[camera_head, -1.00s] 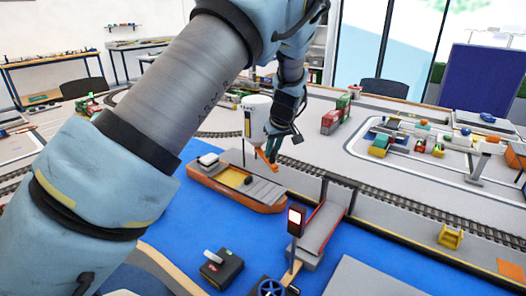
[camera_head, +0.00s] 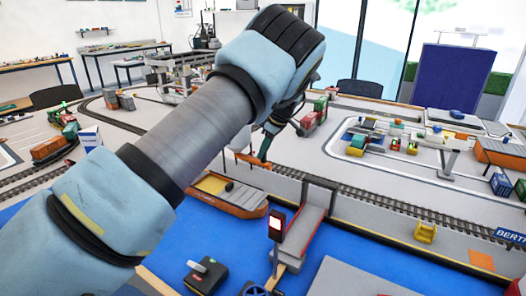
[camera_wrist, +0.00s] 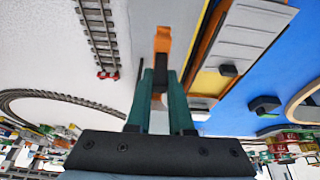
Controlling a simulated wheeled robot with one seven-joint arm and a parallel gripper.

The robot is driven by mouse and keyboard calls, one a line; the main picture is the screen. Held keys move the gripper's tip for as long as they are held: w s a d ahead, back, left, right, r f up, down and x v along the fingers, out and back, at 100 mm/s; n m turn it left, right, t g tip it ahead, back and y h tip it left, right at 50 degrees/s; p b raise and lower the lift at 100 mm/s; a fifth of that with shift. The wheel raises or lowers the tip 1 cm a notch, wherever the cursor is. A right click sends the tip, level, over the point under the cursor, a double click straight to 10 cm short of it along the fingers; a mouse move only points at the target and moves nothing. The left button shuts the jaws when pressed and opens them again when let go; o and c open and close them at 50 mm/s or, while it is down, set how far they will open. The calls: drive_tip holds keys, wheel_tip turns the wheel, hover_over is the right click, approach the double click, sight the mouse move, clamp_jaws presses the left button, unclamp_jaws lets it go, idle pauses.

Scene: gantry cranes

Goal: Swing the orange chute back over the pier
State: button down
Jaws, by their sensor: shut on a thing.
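The orange chute (camera_wrist: 162,40) stands out beyond my gripper in the wrist view, with a dark part between the fingers. My gripper (camera_wrist: 161,78) has teal fingers shut on it. In the wrist view the chute shows against the grey pier (camera_wrist: 178,12), left of the barge (camera_wrist: 245,35). In the head view my gripper (camera_head: 268,143) is at the pier edge behind the barge (camera_head: 228,192), with the orange chute (camera_head: 253,160) beside the fingers, small and partly hidden. My arm hides most of what bears the chute.
A railway track (camera_head: 345,192) runs along the pier. A grey ramp with a red-lit post (camera_head: 277,222) stands right of the barge. A dark control box (camera_head: 205,273) is on the blue water in front. A yellow stand (camera_head: 426,232) is at the right.

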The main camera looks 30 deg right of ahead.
drive_tip(key=c, duration=0.8)
unclamp_jaws()
drive_tip(key=shift+w, duration=0.1)
drive_tip(key=b+v, duration=0.2)
drive_tip(key=v, duration=0.8)
drive_tip(key=shift+s+r+b, duration=0.25)
drive_tip(key=shift+r+b, duration=0.05)
drive_tip(key=shift+s+d, duration=0.1)
